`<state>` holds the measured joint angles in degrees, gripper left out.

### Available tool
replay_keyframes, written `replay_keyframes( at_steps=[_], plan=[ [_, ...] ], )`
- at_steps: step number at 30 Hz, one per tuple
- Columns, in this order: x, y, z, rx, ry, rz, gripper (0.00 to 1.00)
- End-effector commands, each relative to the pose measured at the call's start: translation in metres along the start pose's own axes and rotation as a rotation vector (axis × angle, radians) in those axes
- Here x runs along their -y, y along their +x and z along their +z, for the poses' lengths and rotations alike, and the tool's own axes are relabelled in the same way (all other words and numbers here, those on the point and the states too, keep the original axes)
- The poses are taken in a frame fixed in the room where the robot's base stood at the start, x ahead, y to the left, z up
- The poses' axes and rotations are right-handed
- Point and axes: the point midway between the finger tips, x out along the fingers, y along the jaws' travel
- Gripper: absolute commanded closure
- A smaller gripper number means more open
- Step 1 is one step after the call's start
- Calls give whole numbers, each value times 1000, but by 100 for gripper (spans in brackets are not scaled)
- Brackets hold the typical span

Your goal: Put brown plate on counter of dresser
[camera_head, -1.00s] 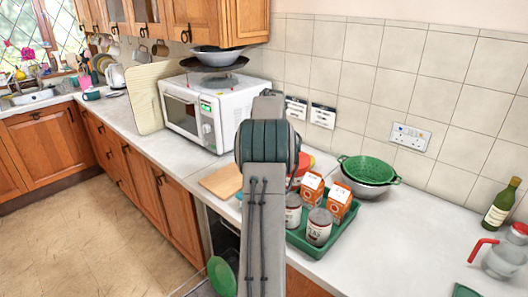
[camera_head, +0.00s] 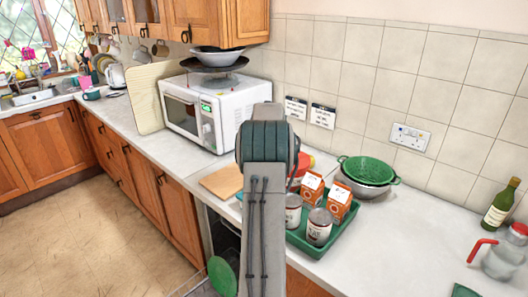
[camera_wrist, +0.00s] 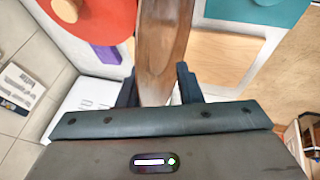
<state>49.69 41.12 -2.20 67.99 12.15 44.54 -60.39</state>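In the wrist view, a brown wooden piece (camera_wrist: 164,40), seen edge-on and likely the brown plate, stands between the two fingers of my gripper (camera_wrist: 158,88). Both fingers lie against its sides, so the gripper looks shut on it. Its far end runs out of the top of the view. In the head view my arm hides the gripper and this piece. The long pale counter (camera_head: 400,235) runs along the tiled wall. I cannot tell which part is the dresser.
A white microwave (camera_head: 235,105) stands behind my arm. A wooden board (camera_head: 222,181) lies left of it. A green tray (camera_head: 305,244) with cans and cartons and a green colander (camera_head: 368,169) sit to the right. A bottle (camera_head: 499,205) and jug (camera_head: 506,255) stand far right.

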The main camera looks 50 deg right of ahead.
Motion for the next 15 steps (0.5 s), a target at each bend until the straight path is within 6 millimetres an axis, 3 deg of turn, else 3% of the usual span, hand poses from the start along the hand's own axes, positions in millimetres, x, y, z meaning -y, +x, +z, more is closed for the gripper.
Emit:
replay_keyframes(
  at_steps=[5,8,15],
  plan=[
    [-1,-5,-2,-1,0,0,68],
    [-1,-17,-1,-2,0,2,68],
    [-1,-69,0,-2,0,3,68]
  ],
)
